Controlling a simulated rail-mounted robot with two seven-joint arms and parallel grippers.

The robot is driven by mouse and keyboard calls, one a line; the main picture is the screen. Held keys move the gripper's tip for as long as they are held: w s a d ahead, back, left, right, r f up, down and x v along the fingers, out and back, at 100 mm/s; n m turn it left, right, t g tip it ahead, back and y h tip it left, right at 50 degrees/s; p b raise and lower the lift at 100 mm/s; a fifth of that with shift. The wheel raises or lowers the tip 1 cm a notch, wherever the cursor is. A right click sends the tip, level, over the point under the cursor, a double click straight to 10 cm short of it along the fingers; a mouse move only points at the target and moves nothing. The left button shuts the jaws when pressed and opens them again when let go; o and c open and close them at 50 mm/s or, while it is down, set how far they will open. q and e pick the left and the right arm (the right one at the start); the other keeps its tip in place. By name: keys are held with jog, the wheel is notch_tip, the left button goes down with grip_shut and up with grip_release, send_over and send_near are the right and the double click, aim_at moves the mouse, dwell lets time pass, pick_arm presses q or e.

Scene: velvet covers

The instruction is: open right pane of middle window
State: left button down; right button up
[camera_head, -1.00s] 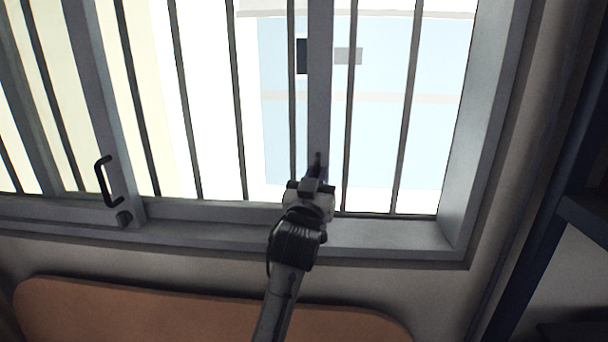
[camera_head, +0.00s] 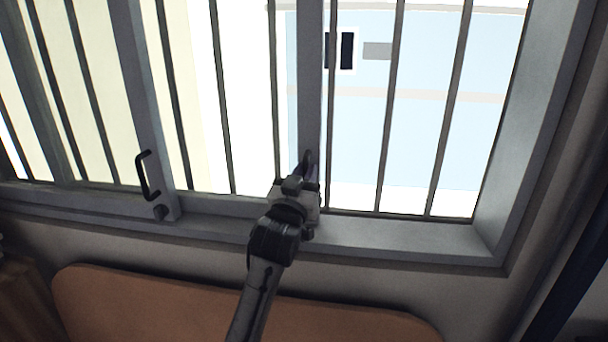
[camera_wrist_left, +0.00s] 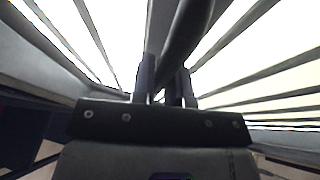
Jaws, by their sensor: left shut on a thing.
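The middle window has grey sliding panes behind vertical bars. The right pane's upright stile (camera_head: 310,80) stands left of the right side of the window frame (camera_head: 510,150), with a wide gap between them. My left gripper (camera_head: 307,168) is at the lower part of this stile. It is shut on the stile's dark handle (camera_wrist_left: 187,35), a curved bar that rises between the fingers in the left wrist view. The gripper hides the handle's lower part. Another pane's black handle (camera_head: 145,176) is farther left. My right gripper is not in view.
The grey sill (camera_head: 400,238) runs below the panes. A rounded orange-brown panel (camera_head: 180,300), perhaps a chair or bed back, stands below it under my left arm. A dark upright post (camera_head: 565,260) stands at the right edge.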

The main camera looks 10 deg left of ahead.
pick_arm(q)
jog(key=c, duration=1.1)
grip_release()
jog(key=shift+c, duration=0.2)
jog(key=shift+s+f, duration=0.2)
jog(key=shift+s, duration=0.05)
jog(key=b+v, duration=0.5)
jog(key=v, duration=0.8)
jog(key=shift+s+a, duration=0.1)
jog(key=shift+s, duration=0.05)
